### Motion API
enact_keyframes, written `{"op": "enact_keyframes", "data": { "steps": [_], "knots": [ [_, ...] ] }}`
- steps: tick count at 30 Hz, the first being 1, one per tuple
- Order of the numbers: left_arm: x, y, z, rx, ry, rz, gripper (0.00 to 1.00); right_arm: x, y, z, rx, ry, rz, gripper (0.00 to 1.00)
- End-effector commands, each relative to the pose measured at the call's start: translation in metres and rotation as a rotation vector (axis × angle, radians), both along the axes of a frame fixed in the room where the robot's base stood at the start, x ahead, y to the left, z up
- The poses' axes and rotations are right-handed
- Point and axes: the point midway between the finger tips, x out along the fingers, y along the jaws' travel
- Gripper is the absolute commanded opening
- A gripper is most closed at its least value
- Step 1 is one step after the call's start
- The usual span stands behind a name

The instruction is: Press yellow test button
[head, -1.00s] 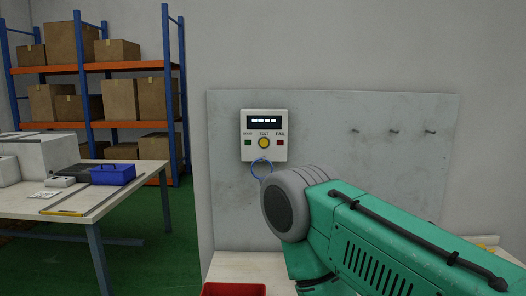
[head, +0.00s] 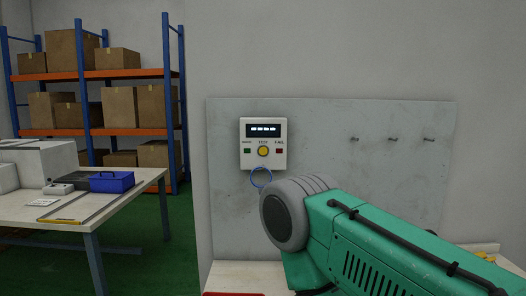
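The yellow test button (head: 263,152) is a round button in the middle of a white test box (head: 245,128). It sits below a dark display and the word TEST, between a green square button (head: 247,151) and a red one (head: 279,151). The box is on a grey wall panel (head: 340,120). My green right arm reaches in from the lower right, its grey rounded joint just below and right of the box. Neither gripper shows, and nothing is seen touching the button.
A blue ring or cable loop (head: 261,177) hangs under the box. Several hooks (head: 393,139) stick out of the panel at right. A pale bench (head: 232,277) stands below, with a red edge (head: 234,294) at the bottom. A table (head: 98,207) with a blue bin (head: 112,182) stands left.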

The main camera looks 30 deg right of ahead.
Motion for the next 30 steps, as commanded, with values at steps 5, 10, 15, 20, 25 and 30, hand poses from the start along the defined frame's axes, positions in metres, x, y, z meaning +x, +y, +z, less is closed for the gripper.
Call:
{"op": "enact_keyframes", "data": {
  "steps": [5,10,15,20,25,30],
  "knots": [
    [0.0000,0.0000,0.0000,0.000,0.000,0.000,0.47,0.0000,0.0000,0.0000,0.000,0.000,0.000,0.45],
    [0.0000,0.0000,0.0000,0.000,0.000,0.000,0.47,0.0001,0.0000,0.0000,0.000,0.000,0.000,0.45],
    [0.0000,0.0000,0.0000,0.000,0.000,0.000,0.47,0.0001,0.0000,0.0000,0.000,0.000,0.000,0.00],
    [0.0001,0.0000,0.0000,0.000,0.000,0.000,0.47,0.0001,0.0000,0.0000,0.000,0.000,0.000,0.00],
    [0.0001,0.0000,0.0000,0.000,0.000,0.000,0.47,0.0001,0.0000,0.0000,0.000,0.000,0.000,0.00],
    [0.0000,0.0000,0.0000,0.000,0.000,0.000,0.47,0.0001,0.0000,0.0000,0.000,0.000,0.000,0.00]
  ]
}}
